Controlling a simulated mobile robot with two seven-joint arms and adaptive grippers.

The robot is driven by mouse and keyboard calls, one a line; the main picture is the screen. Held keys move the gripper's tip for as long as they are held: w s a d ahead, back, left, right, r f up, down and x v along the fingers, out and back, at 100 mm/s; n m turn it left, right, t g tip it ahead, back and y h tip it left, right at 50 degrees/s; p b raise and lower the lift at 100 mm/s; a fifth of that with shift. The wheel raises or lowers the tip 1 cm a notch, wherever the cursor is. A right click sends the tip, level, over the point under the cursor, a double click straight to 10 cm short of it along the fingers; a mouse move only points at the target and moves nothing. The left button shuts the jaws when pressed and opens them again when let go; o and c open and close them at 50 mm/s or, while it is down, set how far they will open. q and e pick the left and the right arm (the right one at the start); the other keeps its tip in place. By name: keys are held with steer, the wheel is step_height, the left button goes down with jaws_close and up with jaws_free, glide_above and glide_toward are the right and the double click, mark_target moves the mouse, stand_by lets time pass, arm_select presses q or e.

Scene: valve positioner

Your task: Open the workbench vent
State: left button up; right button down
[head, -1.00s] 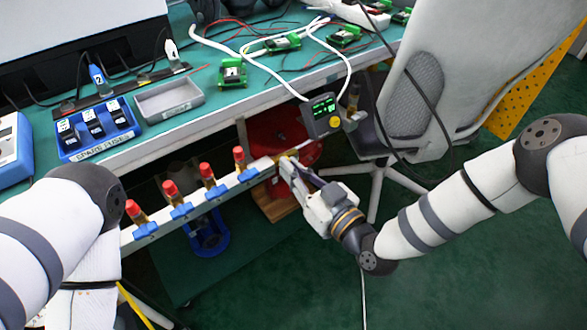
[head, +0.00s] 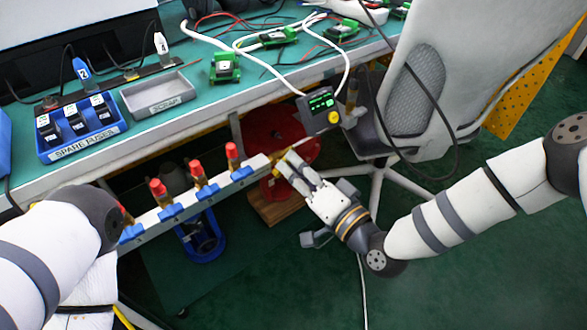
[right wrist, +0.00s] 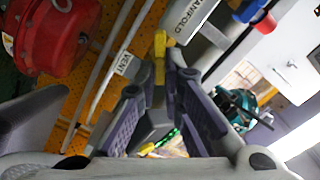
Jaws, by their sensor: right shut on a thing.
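The vent's yellow handle (right wrist: 160,48) stands beside the VENT label (right wrist: 122,62) in the right wrist view. In the head view the yellow handle (head: 277,169) is a small patch at the right end of the white manifold rail (head: 212,192). My right gripper (head: 283,163) is at that rail end. In the right wrist view its two grey fingers (right wrist: 161,88) are shut on the yellow handle. The fingers hide part of the handle, and its exact angle is hard to tell. My left arm shows at the left, but its gripper is not visible.
Several red-capped fittings (head: 197,170) stand along the rail. A red round body (head: 300,135) is behind its right end. An office chair (head: 430,100) stands close right. Open green floor (head: 290,285) lies in front.

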steer(key=m, duration=0.1)
steer(key=m+b, duration=0.1)
steer(key=m, duration=0.1)
steer(key=shift+f+b, duration=0.3)
steer(key=shift+f, duration=0.05)
arm_select(q)
steer(key=shift+s+f+g+b, duration=0.15)
steer(key=shift+s+f+b, duration=0.2)
steer(key=shift+f, duration=0.35)
steer(key=shift+s+f+g+b, duration=0.15)
steer(key=shift+s+f+b, duration=0.2)
steer(key=shift+f, duration=0.3)
arm_select(e)
steer(key=shift+m, duration=1.7)
steer(key=c, duration=1.7)
jaws_free()
steer(key=shift+d, duration=0.1)
steer(key=v, duration=1.2)
steer(key=shift+f, duration=0.1)
